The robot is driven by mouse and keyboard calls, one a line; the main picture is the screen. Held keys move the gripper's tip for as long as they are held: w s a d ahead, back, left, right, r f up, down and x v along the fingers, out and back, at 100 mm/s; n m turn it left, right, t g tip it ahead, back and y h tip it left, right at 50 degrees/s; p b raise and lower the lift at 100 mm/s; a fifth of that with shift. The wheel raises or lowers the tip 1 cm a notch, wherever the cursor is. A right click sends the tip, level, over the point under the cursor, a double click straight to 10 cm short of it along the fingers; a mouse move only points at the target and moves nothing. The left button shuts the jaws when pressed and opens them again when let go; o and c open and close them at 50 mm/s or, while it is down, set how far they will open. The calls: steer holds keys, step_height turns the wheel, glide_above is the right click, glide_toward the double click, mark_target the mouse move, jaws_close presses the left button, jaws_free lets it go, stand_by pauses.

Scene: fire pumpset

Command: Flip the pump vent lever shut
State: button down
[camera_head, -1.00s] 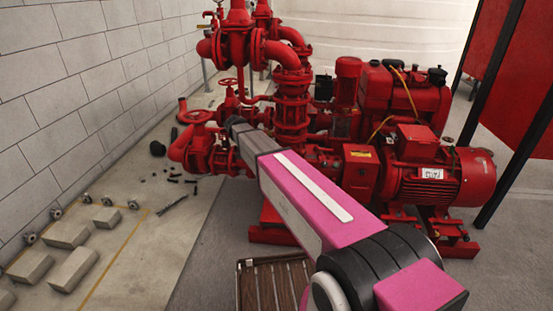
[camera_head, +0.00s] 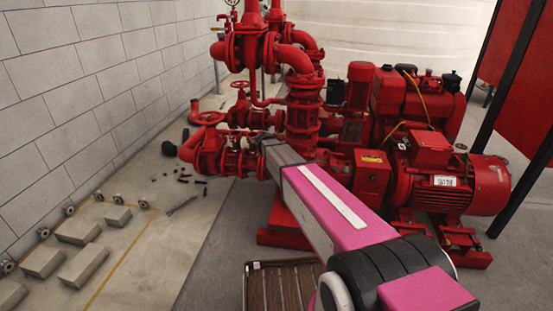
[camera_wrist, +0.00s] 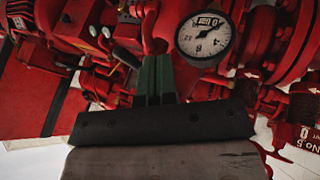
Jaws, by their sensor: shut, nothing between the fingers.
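In the wrist view, my gripper (camera_wrist: 156,78) shows as two dark green fingers closed together, with nothing visible between them. Its fingertips are in front of red pump pipework, just left of and below a round white pressure gauge (camera_wrist: 206,37). A short dark handle (camera_wrist: 126,57) shows left of the fingers; I cannot tell whether it is the vent lever or its position. In the head view, the red pump (camera_head: 303,115) stands beyond my pink and grey arm. My arm's far end is beside the pump, and the fingers cannot be made out there.
A red motor (camera_head: 440,182) stands right of the pump on a red base frame. Red valves with handwheels (camera_head: 209,118) are to the left. Concrete blocks (camera_head: 77,231) lie along the left wall. A brown slatted pallet (camera_head: 285,285) is on the floor in front.

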steer(key=shift+s+d, duration=0.2)
steer(key=shift+d, duration=0.65)
